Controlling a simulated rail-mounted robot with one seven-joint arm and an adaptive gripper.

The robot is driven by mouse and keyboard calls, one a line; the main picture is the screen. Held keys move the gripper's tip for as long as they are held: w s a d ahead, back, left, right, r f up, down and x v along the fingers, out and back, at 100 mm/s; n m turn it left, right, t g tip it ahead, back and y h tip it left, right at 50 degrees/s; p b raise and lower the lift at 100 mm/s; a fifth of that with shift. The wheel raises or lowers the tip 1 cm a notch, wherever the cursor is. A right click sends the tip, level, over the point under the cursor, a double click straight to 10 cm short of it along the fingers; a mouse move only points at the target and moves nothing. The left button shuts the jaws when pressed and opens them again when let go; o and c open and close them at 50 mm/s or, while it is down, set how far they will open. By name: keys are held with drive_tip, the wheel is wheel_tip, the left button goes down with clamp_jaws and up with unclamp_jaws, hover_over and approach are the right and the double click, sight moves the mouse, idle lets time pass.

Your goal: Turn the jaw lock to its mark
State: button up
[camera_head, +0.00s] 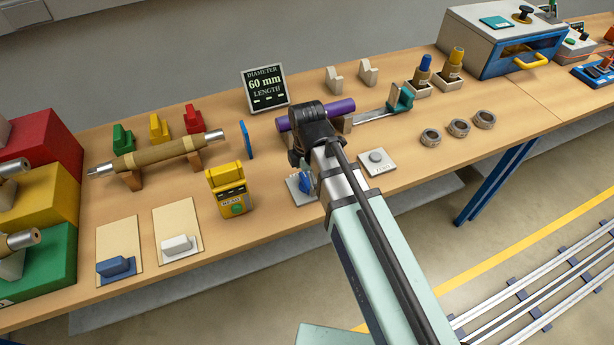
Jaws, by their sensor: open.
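My gripper (297,158) is black and hangs at the end of my arm, over the middle of the bench. Its fingertips are mostly hidden and I see nothing held in it. A blue knob (303,184) on a small grey plate (293,190) lies just below the gripper, and looks like the jaw lock. My arm hides its right side, and I cannot make out its mark. I cannot tell the gap between gripper and knob. Behind the gripper, a purple bar (338,107) lies by a gauge with a teal jaw (400,101).
A grey plate with a round button (377,158) lies right of my arm. A yellow device (230,190) stands to the left. A display (267,88) reads "DIAMETER 60 mm LENGTH" behind. Several metal rings (458,128) lie to the right. A wrapped rod (160,153) rests on wooden supports.

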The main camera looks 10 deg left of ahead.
drive_tip(key=shift+f, duration=0.15)
drive_tip(key=c, duration=1.2)
drive_tip(key=shift+o, duration=0.2)
